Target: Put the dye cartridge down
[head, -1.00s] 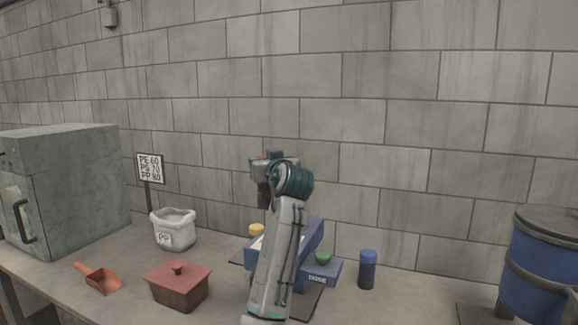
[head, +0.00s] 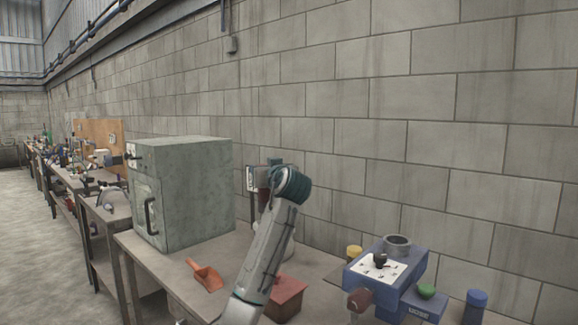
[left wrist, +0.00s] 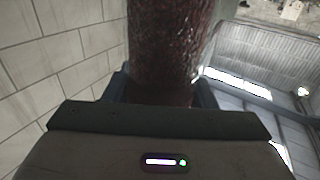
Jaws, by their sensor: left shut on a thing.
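The dye cartridge (left wrist: 165,45) is a dark red, speckled cylinder in the left wrist view, rising from between my left gripper's jaws (left wrist: 160,92). In the head view my left gripper (head: 264,180) is raised in front of the wall and partly hidden by its own wrist. It is shut on the cartridge, and a small dark red part (head: 263,200) shows below it. The cartridge is in the air, clear of the bench (head: 190,308). My right gripper is not in view.
A grey oven-like box (head: 185,190) stands left on the bench. An orange scoop (head: 207,276) and a lidded red box (head: 288,298) are nearer. A blue machine (head: 410,268) and a blue cylinder (head: 475,308) stand right. My arm partly covers the sign and white pot.

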